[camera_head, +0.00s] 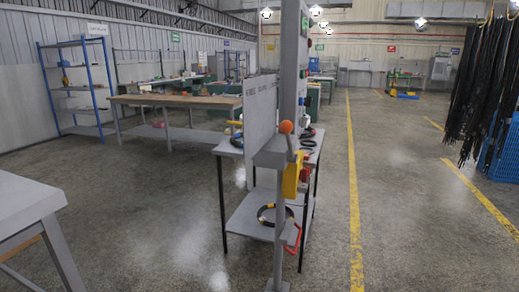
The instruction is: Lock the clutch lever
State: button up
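A lever (291,148) with a round orange knob (286,127) on top stands on the near side of a grey post, in the middle of the view; it looks like the clutch lever. It points up and leans slightly. Just below it is a yellow part (291,180), with red parts (305,174) beside it. The picture is too small to tell whether a lock or catch holds the lever. My gripper is not in view.
A two-level table (258,212) with coiled hoses stands behind the post. A workbench (170,99) and blue shelving (46,85) are at the left; a pale tabletop (22,202) is at the near left. Black hoses (485,85) hang at the right. The floor right of the post is clear.

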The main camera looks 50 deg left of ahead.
aim_at(287, 127)
jog(key=u, duration=2.5)
